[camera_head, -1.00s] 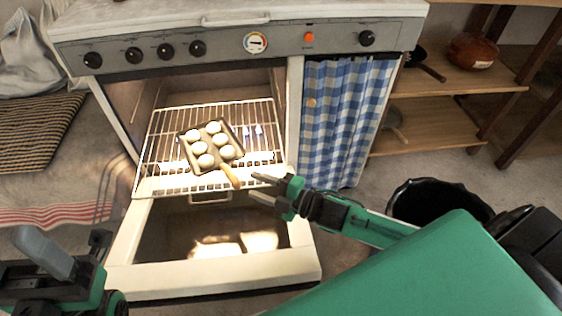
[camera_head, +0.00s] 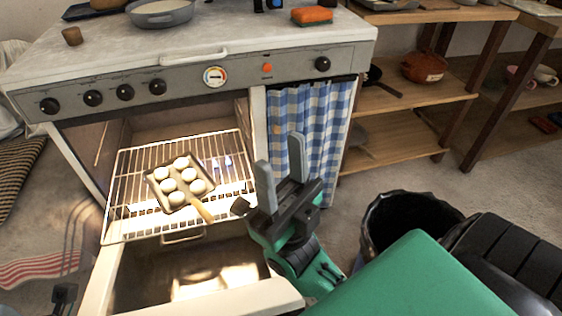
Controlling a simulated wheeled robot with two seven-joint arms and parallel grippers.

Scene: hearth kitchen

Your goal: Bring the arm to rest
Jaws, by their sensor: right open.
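My right gripper (camera_head: 280,172) is open and empty, its two grey fingers pointing up in front of the checked curtain and beside the oven opening. My green right arm (camera_head: 420,285) comes in from the lower right. A tray (camera_head: 176,206) with several round white pieces rests on the pulled-out oven rack (camera_head: 125,220). Its wooden handle (camera_head: 203,212) points toward my right gripper and is apart from the fingers.
The oven door (camera_head: 240,300) is open below the rack. A black bin (camera_head: 385,228) stands close to my right arm. Wooden shelves (camera_head: 400,131) with a reddish pot (camera_head: 424,66) are at the right. A grey pan (camera_head: 160,14) and an orange sponge (camera_head: 312,15) are on the stovetop.

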